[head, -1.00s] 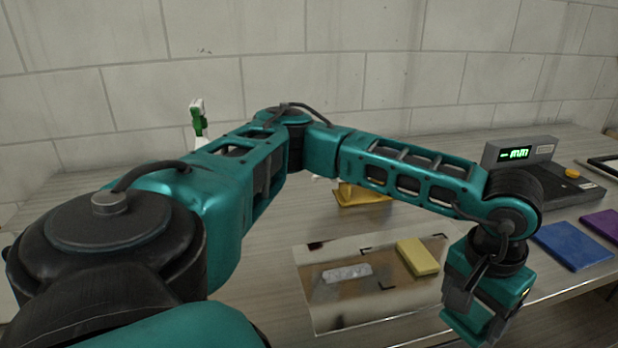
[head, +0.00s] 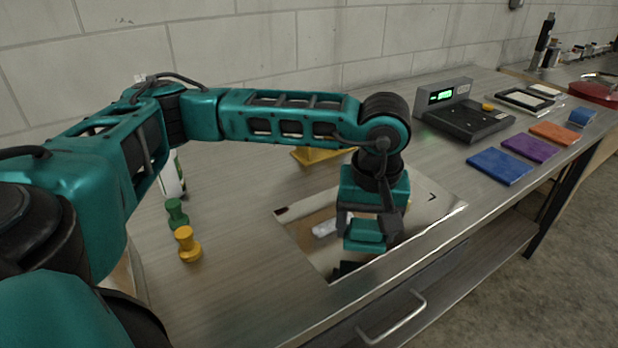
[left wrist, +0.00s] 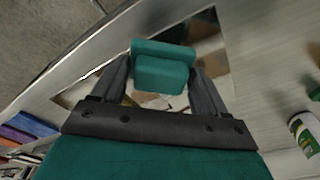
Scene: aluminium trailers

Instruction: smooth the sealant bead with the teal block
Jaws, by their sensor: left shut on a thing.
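The teal block (head: 364,236) is between the fingers of my left gripper (head: 369,226), which is shut on it. The left wrist view also shows the teal block (left wrist: 163,66) between the two dark fingers. The gripper points down over the right part of a shiny plate (head: 440,213) on the workbench. A whitish bead (head: 325,228) lies on the plate, just left of the gripper and partly hidden by it. I cannot tell whether the block touches the plate. My right gripper is not in view.
A yellow object (head: 312,156) stands behind the plate. Green (head: 176,213) and yellow (head: 187,245) knobbed pieces and a white bottle (head: 172,178) are at left. A scale (head: 460,115) and blue (head: 499,166), purple (head: 529,148) and orange (head: 554,133) pads are at right.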

